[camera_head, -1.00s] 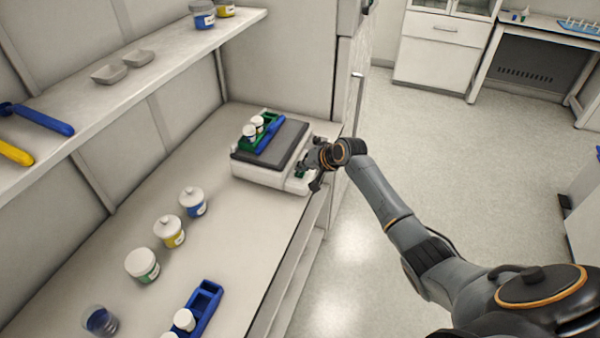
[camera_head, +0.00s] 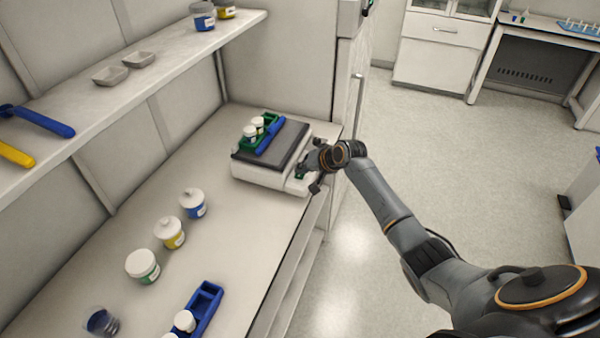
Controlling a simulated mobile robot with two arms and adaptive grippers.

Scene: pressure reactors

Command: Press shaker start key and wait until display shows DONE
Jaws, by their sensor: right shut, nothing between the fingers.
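The shaker (camera_head: 262,172) is a white box with a dark grey top plate, standing at the far end of the bench. A green and blue rack (camera_head: 268,140) with white-capped vials sits on its plate. My right gripper (camera_head: 307,182) is shut and empty at the shaker's right front corner, by the panel side. A small green display patch (camera_head: 299,175) shows there, partly covered by the gripper. I cannot read any text on it, and the start key is hidden or too small to tell. Whether the fingers touch the shaker cannot be told. My left gripper is out of view.
Lidded jars, a yellow-labelled one (camera_head: 170,232) among them, stand on the bench. A blue rack (camera_head: 204,308) and a beaker (camera_head: 102,322) are nearer. A shelf (camera_head: 150,68) with weighing boats and blue and yellow tools runs above.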

